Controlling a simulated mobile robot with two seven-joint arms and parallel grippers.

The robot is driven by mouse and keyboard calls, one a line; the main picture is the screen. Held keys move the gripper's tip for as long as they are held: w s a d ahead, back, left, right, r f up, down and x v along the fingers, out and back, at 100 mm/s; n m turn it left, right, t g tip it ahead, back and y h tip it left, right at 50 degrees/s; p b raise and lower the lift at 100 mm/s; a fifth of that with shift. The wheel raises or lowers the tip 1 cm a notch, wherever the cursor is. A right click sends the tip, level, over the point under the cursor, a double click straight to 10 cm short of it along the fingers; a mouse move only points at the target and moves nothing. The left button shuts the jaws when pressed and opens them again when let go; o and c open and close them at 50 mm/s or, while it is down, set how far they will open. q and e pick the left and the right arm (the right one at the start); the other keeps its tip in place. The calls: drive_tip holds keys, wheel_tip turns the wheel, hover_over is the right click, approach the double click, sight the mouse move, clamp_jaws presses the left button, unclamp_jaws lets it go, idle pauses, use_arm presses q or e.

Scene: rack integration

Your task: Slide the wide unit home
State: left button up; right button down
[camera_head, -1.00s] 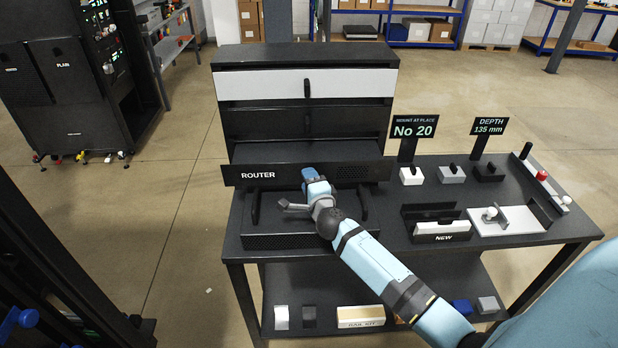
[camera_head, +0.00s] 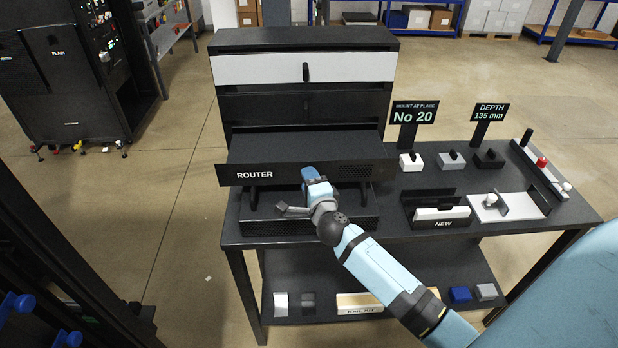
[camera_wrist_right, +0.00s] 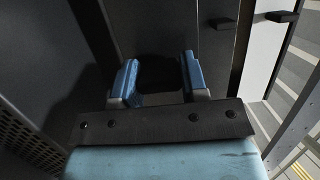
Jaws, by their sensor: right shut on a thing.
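The wide unit is a black drawer-like box with a front marked ROUTER (camera_head: 345,172). It sticks out of the lowest bay of a dark cabinet (camera_head: 300,40), and a strip of its flat top shows behind the front. My right gripper (camera_head: 312,178) is at the middle of that front and covers the spot it grips. In the right wrist view its blue fingers (camera_wrist_right: 160,75) stand either side of a dark part, likely the unit's handle, which is hard to make out. My left gripper is not in view.
The cabinet stands on a dark bench (camera_head: 390,225). A black box with two upright handles (camera_head: 300,220) lies below the unit. Signs (camera_head: 413,112), small blocks (camera_head: 410,161) and trays (camera_head: 440,213) are at right. A dark rack (camera_head: 65,75) stands far left, with clear floor between.

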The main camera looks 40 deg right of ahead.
drive_tip(key=shift+s+a+r+p, duration=0.1)
drive_tip(key=shift+s+a, duration=0.25)
drive_tip(key=shift+s, duration=0.2)
drive_tip(key=shift+s+a+f+p, duration=0.1)
drive_tip(key=shift+s+a, duration=0.2)
drive_tip(key=shift+s, duration=0.2)
drive_tip(key=shift+s+a+r+p, duration=0.1)
drive_tip(key=shift+s+a, duration=0.25)
drive_tip(key=shift+s, duration=0.3)
drive_tip(key=c, duration=1.5)
unclamp_jaws()
clamp_jaws()
